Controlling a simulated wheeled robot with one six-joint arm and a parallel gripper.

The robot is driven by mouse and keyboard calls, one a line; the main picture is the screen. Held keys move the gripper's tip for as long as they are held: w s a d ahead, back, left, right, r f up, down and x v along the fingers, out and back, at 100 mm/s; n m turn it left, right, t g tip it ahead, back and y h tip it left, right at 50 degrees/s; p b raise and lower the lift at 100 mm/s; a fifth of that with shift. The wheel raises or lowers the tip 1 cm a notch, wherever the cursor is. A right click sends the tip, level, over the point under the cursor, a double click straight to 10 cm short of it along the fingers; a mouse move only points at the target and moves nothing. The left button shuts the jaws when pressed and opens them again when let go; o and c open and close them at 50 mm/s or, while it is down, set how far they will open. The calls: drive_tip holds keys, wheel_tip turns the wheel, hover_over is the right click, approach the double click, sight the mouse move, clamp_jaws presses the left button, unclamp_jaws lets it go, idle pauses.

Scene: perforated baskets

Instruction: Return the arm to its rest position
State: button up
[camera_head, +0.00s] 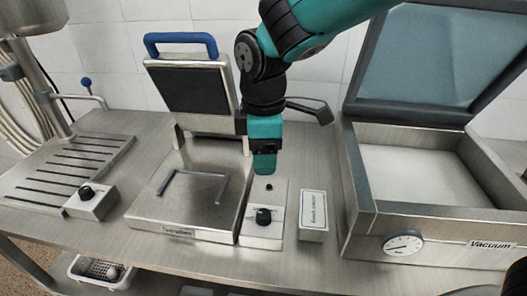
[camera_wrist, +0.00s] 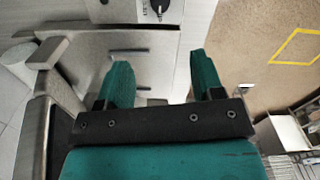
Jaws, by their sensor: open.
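My teal and black arm comes in from the top of the head view. My gripper (camera_head: 264,168) points down over the counter, just behind a small metal box with a black knob (camera_head: 263,216). In the wrist view the two teal fingers of my gripper (camera_wrist: 162,80) stand wide apart, with nothing between them. In the head view the fingers overlap, so the gap between them does not show there.
A press with a raised lid and blue handle (camera_head: 181,40) stands left of my gripper. An open vacuum machine (camera_head: 420,210) stands right, beside a white box (camera_head: 313,215). A white perforated basket (camera_head: 88,273) sits below. Yellow lines (camera_wrist: 298,45) mark the floor.

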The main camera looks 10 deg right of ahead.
drive_tip(key=s+d+r+m+y, duration=0.2)
drive_tip(key=s+d+m, duration=0.1)
drive_tip(key=s, duration=0.6)
drive_tip(key=s+d+r+m+y, duration=0.2)
drive_tip(key=s+m, duration=0.4)
drive_tip(key=s, duration=0.3)
drive_tip(key=d+r, duration=0.1)
drive_tip(key=d, duration=0.1)
drive_tip(key=shift+d+m, duration=0.3)
drive_tip(key=shift+s+r, duration=0.1)
